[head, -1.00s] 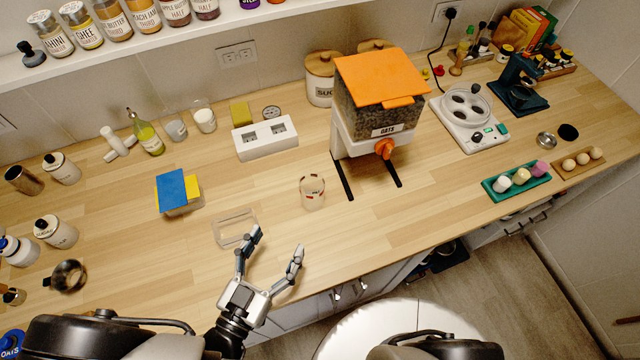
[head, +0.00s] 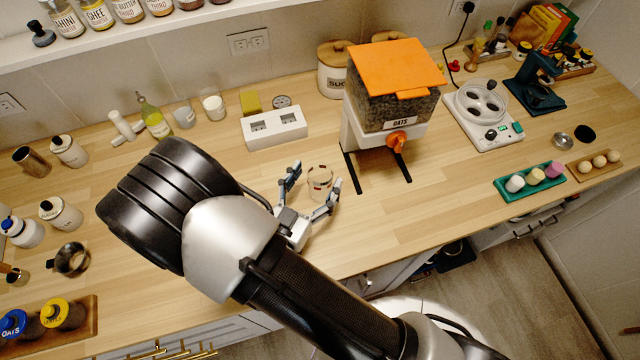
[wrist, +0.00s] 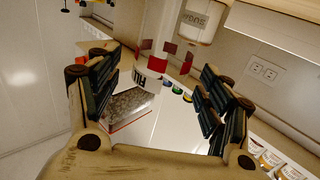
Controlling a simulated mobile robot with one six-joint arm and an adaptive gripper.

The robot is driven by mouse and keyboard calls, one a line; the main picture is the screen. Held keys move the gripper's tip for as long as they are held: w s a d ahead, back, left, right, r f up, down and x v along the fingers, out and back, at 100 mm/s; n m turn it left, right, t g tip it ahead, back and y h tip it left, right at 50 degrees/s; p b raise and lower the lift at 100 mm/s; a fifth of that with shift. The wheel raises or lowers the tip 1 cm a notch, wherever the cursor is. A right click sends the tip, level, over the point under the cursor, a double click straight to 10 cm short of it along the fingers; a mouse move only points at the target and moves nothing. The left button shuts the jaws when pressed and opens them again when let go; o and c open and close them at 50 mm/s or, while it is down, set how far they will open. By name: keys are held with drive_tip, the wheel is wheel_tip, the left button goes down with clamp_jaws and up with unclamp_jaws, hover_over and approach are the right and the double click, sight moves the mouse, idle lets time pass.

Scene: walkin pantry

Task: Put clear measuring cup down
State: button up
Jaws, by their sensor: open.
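The clear measuring cup (head: 320,183) has red markings and stands upright on the wooden counter, in front of the oats dispenser. My gripper (head: 315,177) is open, with one finger on the left of the cup and the other on its right. I cannot tell whether either finger touches it. In the wrist view, see-through walls with red and white marks, likely the cup (wrist: 152,66), show between the spread fingers of my gripper (wrist: 160,64).
The counter (head: 400,215) right of the cup is clear. My arm hides part of the counter's left half.

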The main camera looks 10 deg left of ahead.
drive_tip(key=x, duration=0.2)
drive_tip(key=shift+w+d, duration=0.15)
drive_tip(key=shift+w, duration=0.2)
drive_tip(key=shift+c, duration=0.3)
drive_tip(key=c, duration=1.1)
